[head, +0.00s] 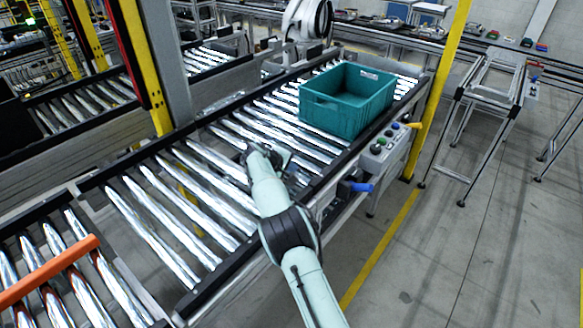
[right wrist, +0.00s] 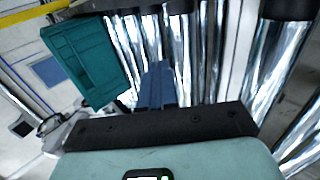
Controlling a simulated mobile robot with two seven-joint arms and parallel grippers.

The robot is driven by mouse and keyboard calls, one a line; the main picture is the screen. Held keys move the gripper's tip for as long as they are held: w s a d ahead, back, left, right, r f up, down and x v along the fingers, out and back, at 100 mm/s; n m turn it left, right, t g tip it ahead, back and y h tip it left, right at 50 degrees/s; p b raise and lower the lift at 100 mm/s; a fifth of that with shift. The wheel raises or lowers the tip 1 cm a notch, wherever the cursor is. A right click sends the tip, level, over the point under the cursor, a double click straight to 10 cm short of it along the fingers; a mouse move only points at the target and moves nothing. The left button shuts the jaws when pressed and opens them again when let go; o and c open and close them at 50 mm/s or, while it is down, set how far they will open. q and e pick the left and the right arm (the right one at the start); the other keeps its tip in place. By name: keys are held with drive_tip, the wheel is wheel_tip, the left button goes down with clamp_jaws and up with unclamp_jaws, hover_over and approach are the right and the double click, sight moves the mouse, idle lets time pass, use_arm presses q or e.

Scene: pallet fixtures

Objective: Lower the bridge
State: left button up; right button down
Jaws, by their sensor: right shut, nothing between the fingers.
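A roller section that looks like the bridge (head: 172,207) lies between the teal crate's conveyor and the lower-left rollers. It looks close to level with the conveyor; I cannot tell its exact tilt. My right gripper (head: 268,154) is over the rollers near the conveyor's front rail, before the crate. In the right wrist view its fingers (right wrist: 157,86) are together and empty, with shiny rollers beyond them. Whether it touches anything is unclear. My left gripper is in neither view.
A teal crate (head: 345,101) sits on the conveyor. A control box (head: 385,150) with buttons and a blue handle (head: 362,187) are on the front side. An orange bar (head: 48,271) crosses the lower-left rollers.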

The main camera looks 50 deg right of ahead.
drive_tip(key=b+v, duration=0.1)
drive_tip(key=v, duration=1.1)
drive_tip(key=shift+s+a+r, duration=0.15)
drive_tip(key=shift+a+r, duration=0.15)
